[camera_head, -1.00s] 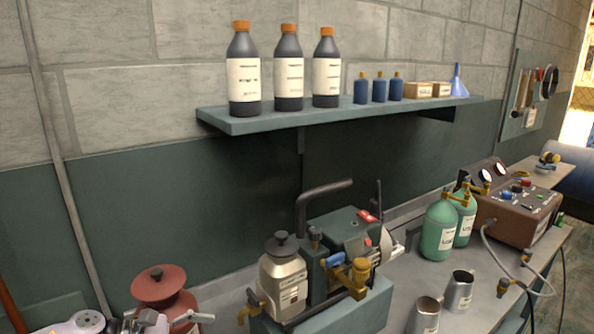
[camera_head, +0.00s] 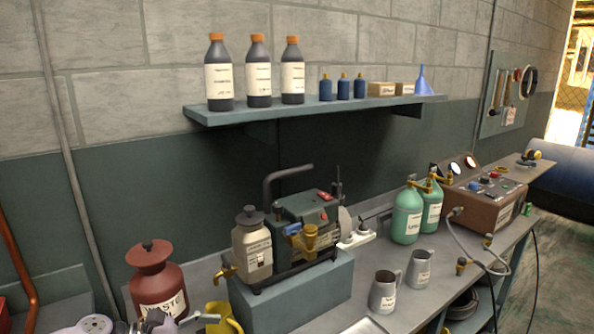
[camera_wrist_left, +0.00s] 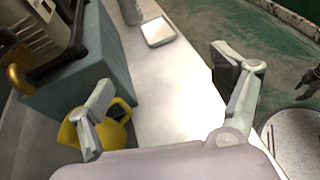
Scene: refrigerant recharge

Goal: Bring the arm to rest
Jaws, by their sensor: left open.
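My left gripper (camera_wrist_left: 168,97) is open, with its two fingers spread wide and nothing between them. It hangs above the bench's front part. In the head view only part of it (camera_head: 165,322) shows at the bottom left edge. A yellow jug (camera_head: 222,319) stands near it, in front of the pump's grey-blue block. In the left wrist view the jug (camera_wrist_left: 118,130) is partly hidden behind the left finger; I see no grip on it. A dark jointed part at the right edge of the wrist view may be my right gripper; its jaws are unclear.
The pump (camera_head: 305,225) sits on its block (camera_head: 300,295). A red waste can (camera_head: 157,285) stands at left. Two metal cups (camera_head: 385,291) stand at front, green cylinders (camera_head: 407,217) behind them. A shelf (camera_head: 300,111) holds bottles. The floor (camera_wrist_left: 285,40) beyond the bench edge looks clear.

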